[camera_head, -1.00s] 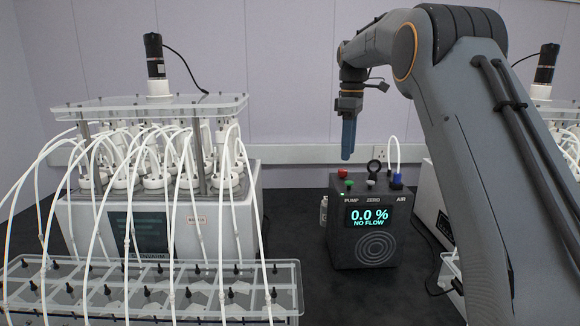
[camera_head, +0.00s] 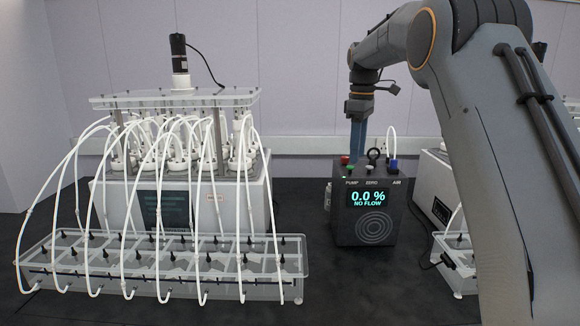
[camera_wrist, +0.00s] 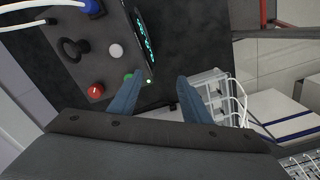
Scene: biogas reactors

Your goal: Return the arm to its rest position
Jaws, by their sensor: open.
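My gripper (camera_head: 357,138) hangs from my arm with its blue fingers pointing down, just above and behind the top left of the black analyser box (camera_head: 368,224) in the head view. In the wrist view my gripper (camera_wrist: 158,92) has its two blue fingers apart with nothing between them. The box (camera_wrist: 75,50) shows there beside the left finger, with a red button (camera_wrist: 95,90), a white button (camera_wrist: 116,51) and a green button (camera_wrist: 128,77). Its display reads 0.0 % and NO FLOW. Whether a fingertip touches the box cannot be told.
A reactor unit (camera_head: 190,200) with white tubes stands left of the box. A clear tray (camera_head: 160,290) with black valves lies before it. Another unit (camera_head: 436,200) stands at right, partly behind my arm. The dark bench is bare in front of the box.

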